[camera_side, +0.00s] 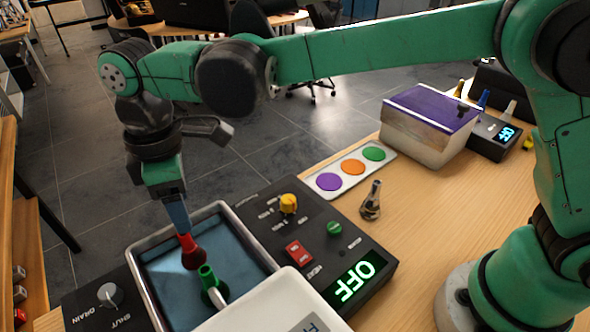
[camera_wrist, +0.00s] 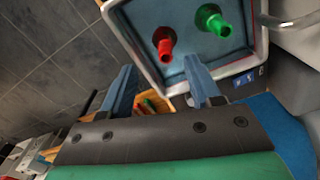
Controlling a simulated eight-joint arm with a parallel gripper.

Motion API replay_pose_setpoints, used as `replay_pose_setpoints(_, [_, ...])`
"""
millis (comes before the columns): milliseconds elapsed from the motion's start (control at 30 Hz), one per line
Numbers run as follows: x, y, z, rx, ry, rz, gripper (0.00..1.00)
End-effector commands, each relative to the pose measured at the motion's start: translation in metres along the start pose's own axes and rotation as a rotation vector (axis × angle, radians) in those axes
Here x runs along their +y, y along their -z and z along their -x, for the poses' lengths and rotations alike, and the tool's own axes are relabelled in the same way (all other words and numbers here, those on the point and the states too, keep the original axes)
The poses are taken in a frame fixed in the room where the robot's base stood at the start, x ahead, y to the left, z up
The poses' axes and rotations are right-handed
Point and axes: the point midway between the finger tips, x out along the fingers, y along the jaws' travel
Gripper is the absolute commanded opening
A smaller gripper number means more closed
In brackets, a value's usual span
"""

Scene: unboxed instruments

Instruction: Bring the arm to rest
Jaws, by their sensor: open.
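My gripper (camera_side: 179,214) hangs from my green arm over the left part of a metal-rimmed tub (camera_side: 256,243) with a blue inside. In the wrist view my gripper (camera_wrist: 164,76) has its two blue fingers wide apart with nothing between them. A red flask-shaped piece (camera_side: 190,254) stands in the tub just below the fingertips, and it also shows beyond them in the wrist view (camera_wrist: 165,43). A green piece (camera_side: 208,280) stands beside it, also seen in the wrist view (camera_wrist: 212,20). The side view does not show how close the fingertips are to the red piece.
A black control panel with a yellow knob (camera_side: 288,203), red switch (camera_side: 298,252) and lit OFF display (camera_side: 355,281) borders the tub. A white-topped box (camera_side: 270,308) stands in front. A purple-topped box (camera_side: 432,107), coloured-dot plate (camera_side: 329,182) and metal cone-shaped piece (camera_side: 371,202) are right.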

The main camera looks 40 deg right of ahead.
Motion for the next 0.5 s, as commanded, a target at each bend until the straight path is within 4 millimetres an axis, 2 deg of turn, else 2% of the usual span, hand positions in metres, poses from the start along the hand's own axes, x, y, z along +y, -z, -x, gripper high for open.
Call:
replay_pose_setpoints(167, [0.021,-0.049,0.025,0.08,-0.061,-0.218,0.56])
replay_pose_setpoints(267, [0.03,-0.088,0.038,0.145,-0.111,-0.389,0.56])
replay_pose_setpoints(500, [0.028,-0.179,0.047,0.309,-0.238,-0.794,0.56])
